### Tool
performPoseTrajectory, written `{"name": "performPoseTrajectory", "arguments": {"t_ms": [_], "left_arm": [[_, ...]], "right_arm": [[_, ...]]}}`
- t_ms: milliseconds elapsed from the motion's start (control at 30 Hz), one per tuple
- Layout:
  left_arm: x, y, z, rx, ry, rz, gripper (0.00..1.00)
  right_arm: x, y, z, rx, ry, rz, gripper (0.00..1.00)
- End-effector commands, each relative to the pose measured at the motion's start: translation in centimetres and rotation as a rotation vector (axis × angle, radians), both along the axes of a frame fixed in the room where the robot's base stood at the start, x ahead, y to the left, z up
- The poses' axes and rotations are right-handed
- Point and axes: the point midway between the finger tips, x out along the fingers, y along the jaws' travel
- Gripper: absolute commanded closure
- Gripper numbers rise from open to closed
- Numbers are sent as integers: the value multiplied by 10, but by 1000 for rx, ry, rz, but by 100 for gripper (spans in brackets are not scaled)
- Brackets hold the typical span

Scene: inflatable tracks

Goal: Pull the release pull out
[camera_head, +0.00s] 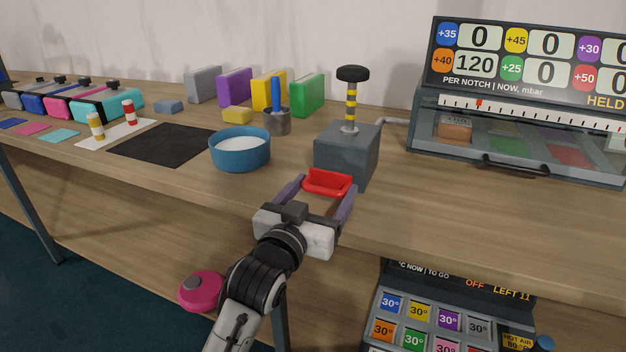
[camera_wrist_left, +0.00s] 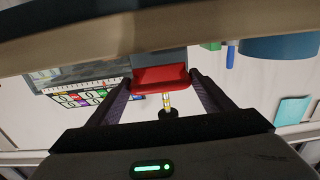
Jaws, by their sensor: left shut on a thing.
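The release pull is a red handle (camera_head: 328,183) at the front of a grey pump box (camera_head: 347,157), which has a black knob on a yellow-and-black striped rod. My left gripper (camera_head: 322,190) is shut on the red pull, one purple finger at each end. The left wrist view also shows the red pull (camera_wrist_left: 161,79) between the fingers, in front of the grey box. Whether the pull stands out from the box face is hard to tell. My right gripper is not in view.
A blue bowl (camera_head: 240,150) with white contents stands left of the box. A glass-fronted case (camera_head: 520,153) with a score display (camera_head: 530,58) stands at the right, joined by a pipe. Coloured blocks stand behind. The table's front edge is near my gripper.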

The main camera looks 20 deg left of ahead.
Motion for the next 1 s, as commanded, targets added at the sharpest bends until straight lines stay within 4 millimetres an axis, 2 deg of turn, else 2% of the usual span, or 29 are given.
{"name": "performPoseTrajectory", "arguments": {"t_ms": [167,200,567,667,1000], "left_arm": [[1,4,-2,7,1,10,66],[1,4,-2,7,1,10,19],[-4,4,0,3,0,7,19],[-16,5,-1,2,0,7,19],[-81,14,-1,4,3,9,19]], "right_arm": [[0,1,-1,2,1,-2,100],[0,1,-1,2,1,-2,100],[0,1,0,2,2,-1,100],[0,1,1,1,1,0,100],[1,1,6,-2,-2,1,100]]}}
